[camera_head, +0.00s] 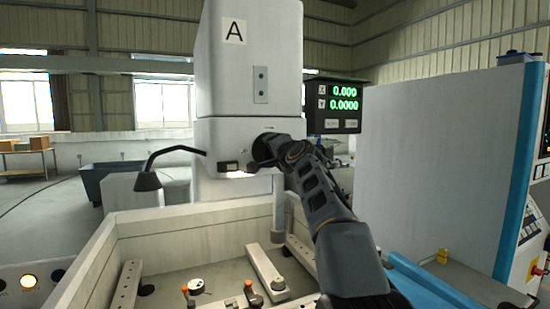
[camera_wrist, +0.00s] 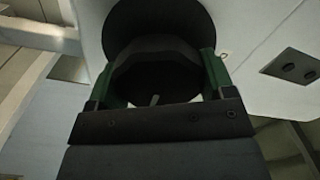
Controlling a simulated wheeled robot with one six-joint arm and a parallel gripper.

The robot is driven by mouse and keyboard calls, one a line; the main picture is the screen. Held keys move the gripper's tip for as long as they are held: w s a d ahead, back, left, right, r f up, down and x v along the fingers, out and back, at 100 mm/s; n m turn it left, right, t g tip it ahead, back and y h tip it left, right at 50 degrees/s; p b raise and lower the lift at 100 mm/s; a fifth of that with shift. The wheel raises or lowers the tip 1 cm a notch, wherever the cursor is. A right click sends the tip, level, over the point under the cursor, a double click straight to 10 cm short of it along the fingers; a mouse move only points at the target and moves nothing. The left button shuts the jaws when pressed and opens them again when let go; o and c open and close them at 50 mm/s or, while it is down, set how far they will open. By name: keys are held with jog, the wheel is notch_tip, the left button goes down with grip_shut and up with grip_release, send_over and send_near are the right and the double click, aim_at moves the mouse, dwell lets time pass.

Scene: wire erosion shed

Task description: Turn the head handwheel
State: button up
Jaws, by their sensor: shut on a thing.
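The head handwheel is a dark round wheel on the front of the white machine head (camera_head: 255,65) marked A. In the wrist view the handwheel (camera_wrist: 160,22) shows as a wide black disc with a faceted dark hub in front of it. My gripper (camera_wrist: 158,80) has one green finger on each side of that hub and is shut on it. In the head view my gripper (camera_head: 272,150) reaches the lower front of the head from the right and hides most of the wheel.
A readout (camera_head: 338,105) shows 0.000 and 0.0000 right of the head. A bent black lamp (camera_head: 147,181) stands at left. Below is an open tank (camera_head: 180,222) with clamps and bars. A white and blue cabinet (camera_head: 440,150) stands at right.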

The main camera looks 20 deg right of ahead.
jog(key=shift+n+b, duration=0.7)
jog(key=shift+n, duration=1.2)
jog(key=o, duration=0.9)
jog(key=shift+a, duration=0.1)
jog(key=shift+s+b, duration=0.5)
jog(key=shift+s, duration=0.05)
jog(key=s+b, duration=0.4)
jog(key=s, duration=0.8)
jog(key=shift+s+b, duration=0.35)
jog(key=shift+b, duration=0.05)
